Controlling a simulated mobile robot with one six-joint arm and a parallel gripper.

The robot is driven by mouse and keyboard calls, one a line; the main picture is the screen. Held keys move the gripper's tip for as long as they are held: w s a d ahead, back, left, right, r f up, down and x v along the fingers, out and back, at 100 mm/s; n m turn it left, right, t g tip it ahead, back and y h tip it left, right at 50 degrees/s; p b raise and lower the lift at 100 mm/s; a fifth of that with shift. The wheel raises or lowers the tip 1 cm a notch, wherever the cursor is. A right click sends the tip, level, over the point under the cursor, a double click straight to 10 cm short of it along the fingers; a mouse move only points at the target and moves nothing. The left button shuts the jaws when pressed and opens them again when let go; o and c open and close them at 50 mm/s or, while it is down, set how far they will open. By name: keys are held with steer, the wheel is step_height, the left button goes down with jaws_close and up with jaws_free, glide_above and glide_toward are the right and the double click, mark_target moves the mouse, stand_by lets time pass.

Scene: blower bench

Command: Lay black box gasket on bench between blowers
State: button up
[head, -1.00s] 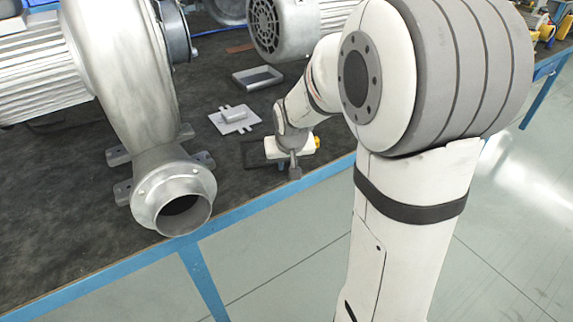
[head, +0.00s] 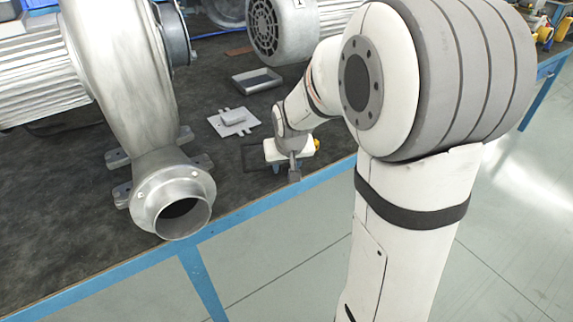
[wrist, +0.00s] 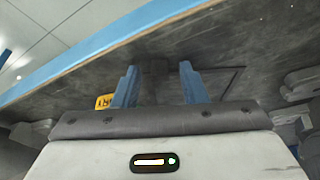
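The black box gasket (head: 249,158) is a thin, dark rectangular frame lying on the dark bench top, left of my gripper in the head view and partly hidden by it. In the wrist view its outline (wrist: 243,76) shows just right of the right finger. My gripper (head: 288,165) is low over the bench near its front edge. One blower (head: 130,90) stands at left, and another (head: 268,28) stands farther back.
A pale metal plate with a raised block (head: 233,121) lies behind the gasket. A shallow metal tray (head: 257,80) lies behind that. The blue front edge of the bench (head: 255,211) runs close to my gripper. Bare bench top lies between the left blower and the plate.

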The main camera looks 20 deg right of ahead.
steer(key=p+v, duration=0.2)
steer(key=v, duration=0.9)
steer(key=s+f+g, duration=0.2)
steer(key=s+f, duration=0.1)
steer(key=s, duration=1.4)
steer(key=shift+s+a+f+n+g, duration=0.2)
steer(key=shift+a+f+n+g, duration=0.1)
steer(key=shift+a+n, duration=0.1)
steer(key=shift+r, duration=0.15)
